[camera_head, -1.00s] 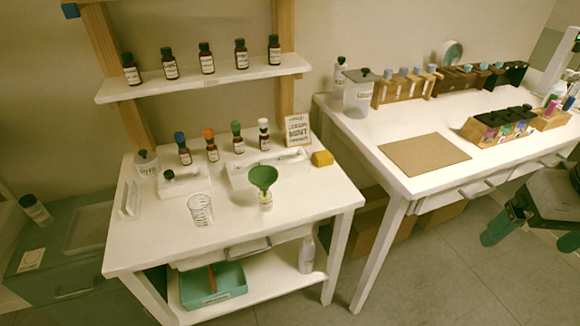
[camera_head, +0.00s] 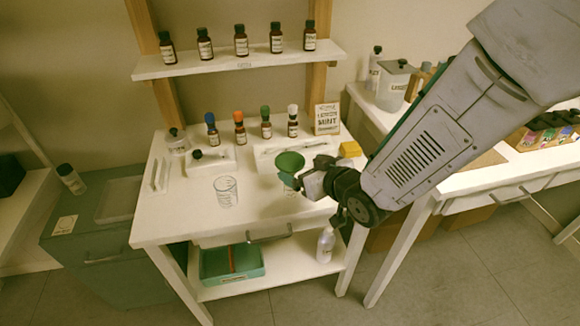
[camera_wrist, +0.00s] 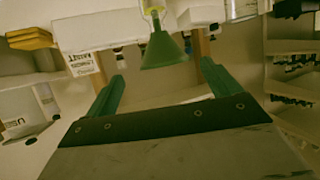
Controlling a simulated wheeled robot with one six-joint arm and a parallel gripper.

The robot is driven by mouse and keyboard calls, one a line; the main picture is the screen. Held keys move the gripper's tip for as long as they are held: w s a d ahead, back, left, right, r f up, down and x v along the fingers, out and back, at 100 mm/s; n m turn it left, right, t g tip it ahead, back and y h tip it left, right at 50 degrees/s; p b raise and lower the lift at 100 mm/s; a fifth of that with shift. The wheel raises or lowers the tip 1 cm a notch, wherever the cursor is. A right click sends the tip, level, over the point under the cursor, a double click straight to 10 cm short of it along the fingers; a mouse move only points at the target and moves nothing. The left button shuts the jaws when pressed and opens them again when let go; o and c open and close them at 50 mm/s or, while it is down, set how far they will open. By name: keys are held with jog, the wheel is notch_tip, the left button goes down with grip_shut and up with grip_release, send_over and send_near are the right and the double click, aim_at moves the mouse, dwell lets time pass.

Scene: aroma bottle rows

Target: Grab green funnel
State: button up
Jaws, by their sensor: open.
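The green funnel (camera_head: 289,164) sits on top of a small bottle (camera_head: 290,186) near the right side of the white table, its wide cone up. My gripper (camera_head: 312,181) is just right of the funnel in the head view and partly hides the bottle. In the wrist view, which looks upside down, the funnel (camera_wrist: 164,48) lies ahead, in line with the gap between the two green fingers of my gripper (camera_wrist: 160,80). The fingers are apart with nothing between them. I cannot tell whether a finger touches the funnel.
A glass beaker (camera_head: 226,192) stands left of the funnel. Small bottles with coloured caps (camera_head: 240,128) stand in a row behind it. A shelf (camera_head: 240,62) holds brown bottles above.

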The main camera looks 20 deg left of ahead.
aim_at(285, 160)
jog(key=x, duration=0.8)
jog(key=shift+s+a+r, duration=0.15)
jog(key=shift+a, duration=0.1)
jog(key=c, duration=1)
